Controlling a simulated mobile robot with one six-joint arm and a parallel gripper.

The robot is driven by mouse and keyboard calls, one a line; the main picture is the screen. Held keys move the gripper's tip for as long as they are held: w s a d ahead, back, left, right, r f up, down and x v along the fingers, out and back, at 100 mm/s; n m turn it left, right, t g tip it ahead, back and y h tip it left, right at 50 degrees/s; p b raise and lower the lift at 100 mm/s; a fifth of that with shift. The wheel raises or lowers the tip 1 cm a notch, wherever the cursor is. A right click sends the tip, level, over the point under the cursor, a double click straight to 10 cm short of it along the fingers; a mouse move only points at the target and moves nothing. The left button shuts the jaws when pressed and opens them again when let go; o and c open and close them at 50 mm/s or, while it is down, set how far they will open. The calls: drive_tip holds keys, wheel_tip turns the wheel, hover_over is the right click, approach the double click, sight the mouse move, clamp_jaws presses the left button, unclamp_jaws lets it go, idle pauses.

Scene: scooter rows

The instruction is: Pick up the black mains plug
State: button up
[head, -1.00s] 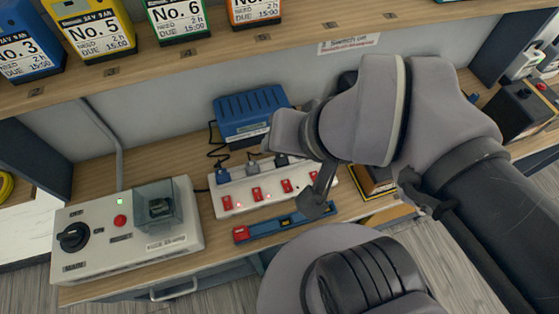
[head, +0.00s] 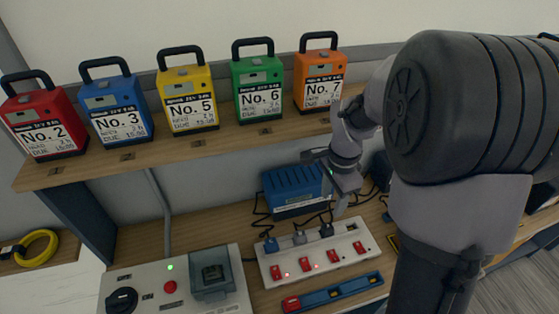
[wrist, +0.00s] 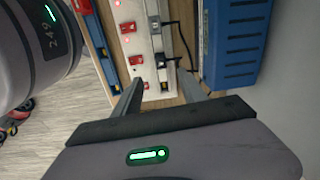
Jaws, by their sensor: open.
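A white power strip (head: 285,262) lies on the bench with a row of plugs. The black mains plug (head: 327,230) is the right one of the three, left of an empty socket (head: 352,226). A grey plug (head: 300,238) and a blue plug (head: 271,246) sit to its left. In the wrist view the black plug (wrist: 162,61) shows just beyond and between my fingertips. My gripper (wrist: 158,86) is open and empty. In the head view my gripper (head: 343,207) hangs by the strip's right part, close to the black plug; the exact gap is unclear.
A blue charger box (head: 290,190) stands behind the strip, with black cables between. A blue bar with a red end (head: 335,291) lies in front. A grey control box (head: 180,285) is at left. A shelf (head: 225,140) with several numbered packs overhangs the bench.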

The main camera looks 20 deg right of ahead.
drive_tip(key=b, duration=0.3)
hover_over(328, 226)
drive_tip(key=shift+m, duration=0.4)
drive_tip(key=f, duration=0.9)
drive_tip(key=shift+s, duration=0.2)
drive_tip(key=f+b, duration=0.2)
drive_tip(key=f, duration=0.3)
drive_tip(key=shift+w+f+b, duration=0.2)
drive_tip(key=shift+b, duration=0.2)
drive_tip(key=shift+r, duration=0.2)
drive_tip(key=shift+c, duration=0.9)
clamp_jaws()
